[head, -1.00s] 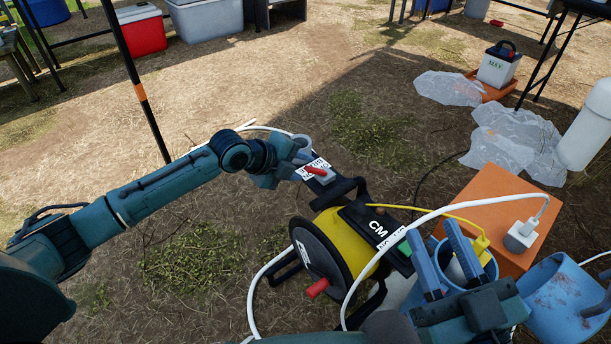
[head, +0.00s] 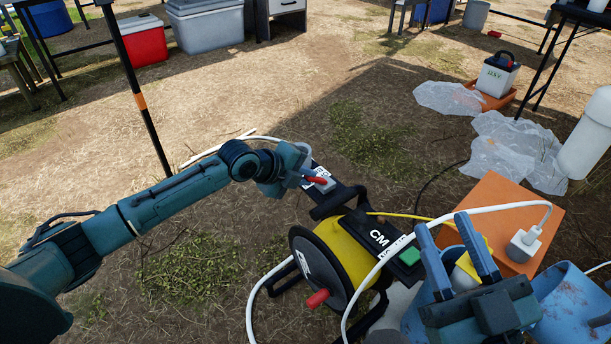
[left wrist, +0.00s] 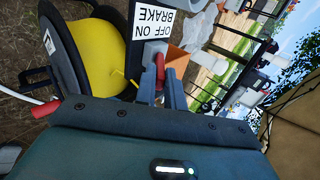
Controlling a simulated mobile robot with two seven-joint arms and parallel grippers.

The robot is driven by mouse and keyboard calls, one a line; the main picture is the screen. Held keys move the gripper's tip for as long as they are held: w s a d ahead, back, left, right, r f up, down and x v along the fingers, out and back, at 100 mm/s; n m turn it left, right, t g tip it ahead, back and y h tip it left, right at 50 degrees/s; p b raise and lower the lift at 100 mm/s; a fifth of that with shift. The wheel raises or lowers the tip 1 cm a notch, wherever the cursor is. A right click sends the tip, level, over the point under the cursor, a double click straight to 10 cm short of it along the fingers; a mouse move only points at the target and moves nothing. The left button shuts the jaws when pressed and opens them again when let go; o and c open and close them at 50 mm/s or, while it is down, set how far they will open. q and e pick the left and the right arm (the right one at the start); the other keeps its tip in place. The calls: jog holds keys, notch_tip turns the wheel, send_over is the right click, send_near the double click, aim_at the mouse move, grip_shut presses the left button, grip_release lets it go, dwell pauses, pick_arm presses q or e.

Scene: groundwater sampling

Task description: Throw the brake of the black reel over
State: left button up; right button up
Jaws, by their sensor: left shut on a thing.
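The black reel (head: 308,262) stands on the ground with a yellow drum (head: 345,246) and a red crank knob (head: 317,299). Its brake lever is red (head: 316,181), on a grey base at the upper end of the reel frame. In the left wrist view the lever (left wrist: 159,72) lies between my left fingers, beside a white "OFF ON BRAKE" label (left wrist: 170,22). My left gripper (head: 304,178) is shut on the lever and partly hides it in the head view.
An orange box (head: 500,195) with a grey plug stands right of the reel. A white hose arches in front of the reel to it. Clear plastic sheets (head: 515,150) and a battery (head: 497,77) lie beyond. A thin black post (head: 135,85) rises behind my left arm.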

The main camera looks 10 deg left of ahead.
aim_at(324, 179)
pick_arm(q)
jog(key=shift+w+d+r+g+y+p, duration=0.3)
jog(key=shift+w+d+r+p, duration=0.3)
jog(key=shift+p, duration=0.4)
jog(key=shift+w+d+r+g+y+p, duration=0.25)
jog(key=shift+w+r+p, duration=0.25)
jog(key=shift+r+p, duration=0.35)
jog(key=shift+o, duration=0.4)
jog(key=shift+w+d+f+g, duration=0.15)
jog(key=shift+w+d+g, duration=0.1)
jog(key=shift+o, duration=0.2)
jog(key=shift+w+d+r+g+y+p, duration=0.35)
jog(key=shift+w+d+r+p, duration=0.1)
jog(key=shift+w+p, duration=0.15)
jog(key=shift+o, duration=0.2)
jog(key=shift+w+d+g, duration=0.25)
jog(key=shift+w+d, duration=0.1)
jog(key=o, duration=0.6)
jog(key=shift+f, duration=0.1)
